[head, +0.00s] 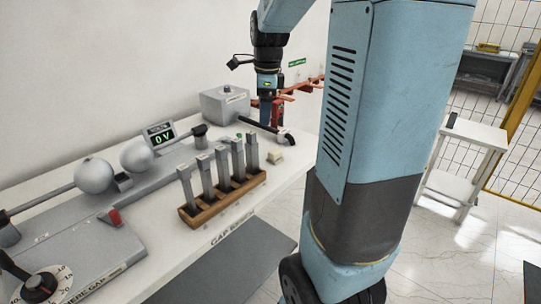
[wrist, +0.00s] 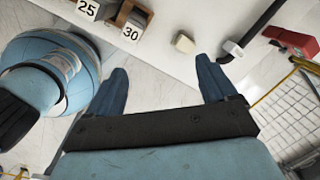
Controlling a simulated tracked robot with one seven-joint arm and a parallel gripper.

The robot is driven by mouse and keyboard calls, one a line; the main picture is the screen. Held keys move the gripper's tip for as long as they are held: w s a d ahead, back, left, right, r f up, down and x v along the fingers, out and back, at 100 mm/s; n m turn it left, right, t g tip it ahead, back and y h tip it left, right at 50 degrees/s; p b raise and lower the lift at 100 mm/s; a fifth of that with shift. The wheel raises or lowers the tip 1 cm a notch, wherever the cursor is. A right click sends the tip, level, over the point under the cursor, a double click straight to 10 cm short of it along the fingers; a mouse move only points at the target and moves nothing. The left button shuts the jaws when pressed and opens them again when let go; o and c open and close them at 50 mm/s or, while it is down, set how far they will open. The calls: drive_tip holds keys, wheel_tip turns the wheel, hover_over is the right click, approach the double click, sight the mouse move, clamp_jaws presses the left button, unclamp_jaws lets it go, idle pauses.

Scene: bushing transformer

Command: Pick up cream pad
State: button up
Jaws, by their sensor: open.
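The cream pad (head: 275,156) is a small pale block lying on the white bench, right of the wooden rack of upright grey bars. In the wrist view the pad (wrist: 184,43) lies on the bench beyond my fingertips, between their lines and closer to the right finger. My gripper (wrist: 161,68) is open, with two dark blue fingers apart and nothing between them. In the head view my gripper (head: 267,108) hangs above the back part of the bench, and its fingers are small and partly unclear there.
The wooden rack (head: 224,199) stands left of the pad. A grey box (head: 224,104) sits behind. Metal spheres and a 0 V display (head: 160,136) are further left. Bare bench surrounds the pad.

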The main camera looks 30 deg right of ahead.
sight(275, 150)
drive_tip(key=w+d+f+m+g, duration=0.2)
drive_tip(key=w+d+f+m, duration=0.4)
drive_tip(key=m, duration=0.3)
drive_tip(key=f, duration=0.8)
drive_tip(key=shift+d+f, duration=0.25)
drive_tip(key=shift+f, duration=0.05)
drive_tip(key=shift+s+d+f, duration=0.15)
drive_tip(key=shift+f, duration=2.5)
drive_tip(key=shift+c, duration=0.5)
drive_tip(key=c, duration=1)
